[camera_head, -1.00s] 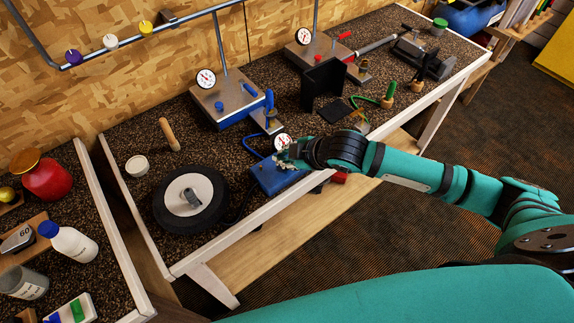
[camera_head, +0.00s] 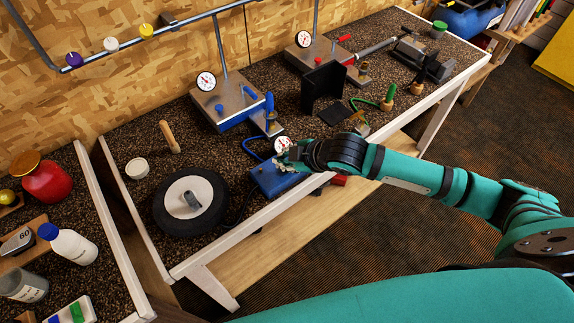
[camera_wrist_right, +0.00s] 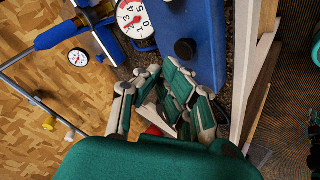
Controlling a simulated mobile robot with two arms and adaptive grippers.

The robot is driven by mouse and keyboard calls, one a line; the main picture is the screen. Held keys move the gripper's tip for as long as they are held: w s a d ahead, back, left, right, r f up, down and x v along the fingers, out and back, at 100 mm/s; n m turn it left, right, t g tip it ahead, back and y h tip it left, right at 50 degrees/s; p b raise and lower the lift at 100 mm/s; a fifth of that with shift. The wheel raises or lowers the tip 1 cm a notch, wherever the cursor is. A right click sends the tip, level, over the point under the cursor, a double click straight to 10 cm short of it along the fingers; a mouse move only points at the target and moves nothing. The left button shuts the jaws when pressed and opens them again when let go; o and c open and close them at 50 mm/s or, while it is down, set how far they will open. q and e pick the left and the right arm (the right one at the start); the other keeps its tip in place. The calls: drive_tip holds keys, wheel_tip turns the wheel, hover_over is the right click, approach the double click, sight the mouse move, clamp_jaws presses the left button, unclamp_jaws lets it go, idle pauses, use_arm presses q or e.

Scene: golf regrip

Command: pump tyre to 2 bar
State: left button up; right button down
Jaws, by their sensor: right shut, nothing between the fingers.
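The black tyre (camera_head: 163,215) with a pale hub lies flat at the bench's front left. A blue pump box (camera_head: 265,183) stands to its right, with a dark hose running between them. A white dial gauge (camera_head: 282,144) rises behind the box; it shows larger in the wrist view (camera_wrist_right: 133,18), but I cannot read its needle surely. A black knob (camera_wrist_right: 185,48) sits on the blue box's face. My right gripper (camera_head: 284,162) is shut and empty, right at the box's top; its fingers (camera_wrist_right: 168,92) are just below the knob in the wrist view. Contact cannot be told. My left gripper is out of view.
A blue-based gauge stand (camera_head: 230,105) and a red-trimmed one (camera_head: 325,52) stand behind. A wooden handle (camera_head: 169,136) and a white cup (camera_head: 137,168) are near the tyre. A red part (camera_head: 339,180) shows under my right forearm. Bottles stand on the left bench.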

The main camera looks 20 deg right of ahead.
drive_tip(key=shift+f, duration=0.1)
drive_tip(key=shift+f, duration=0.35)
drive_tip(key=shift+f, duration=0.55)
idle(1.7)
drive_tip(key=shift+r+p, duration=1)
drive_tip(key=shift+p, duration=0.05)
wheel_tip(320, 180, up, 5)
drive_tip(key=p, duration=0.5)
drive_tip(key=shift+r, duration=0.1)
